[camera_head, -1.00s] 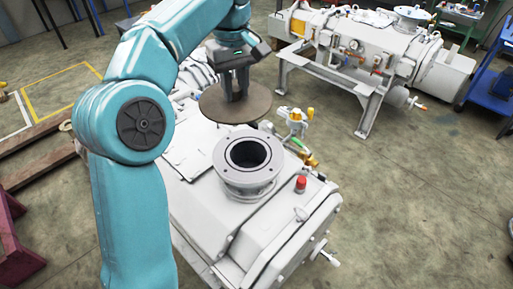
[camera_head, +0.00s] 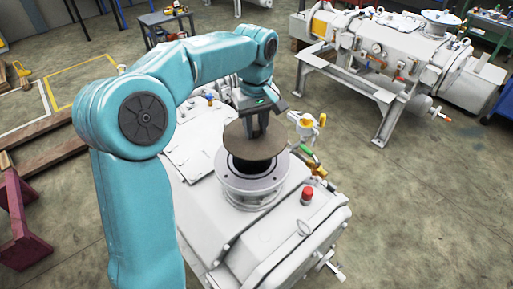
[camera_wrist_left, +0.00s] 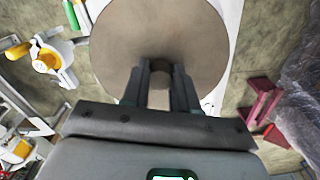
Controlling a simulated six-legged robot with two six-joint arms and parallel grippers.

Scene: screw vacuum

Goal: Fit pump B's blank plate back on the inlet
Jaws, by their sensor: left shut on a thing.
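The blank plate (camera_head: 252,141) is a round brown disc. My left gripper (camera_head: 258,128) is shut on it and holds it over the inlet. In the left wrist view the plate (camera_wrist_left: 160,40) fills the top middle, with the fingers of my left gripper (camera_wrist_left: 159,80) closed at its near part. The inlet (camera_head: 252,186) is a round grey flange with a dark bore on top of the white pump. The plate covers the back part of the bore, and the flange's front rim shows. I cannot tell how large the gap between plate and flange is. My right gripper is not in view.
A red button (camera_head: 307,194) and a yellow-topped valve (camera_head: 305,124) stand on the pump near the inlet. A second white pump (camera_head: 390,45) stands at the back right. A maroon stand (camera_head: 22,225) and wooden beams (camera_head: 45,152) lie to the left.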

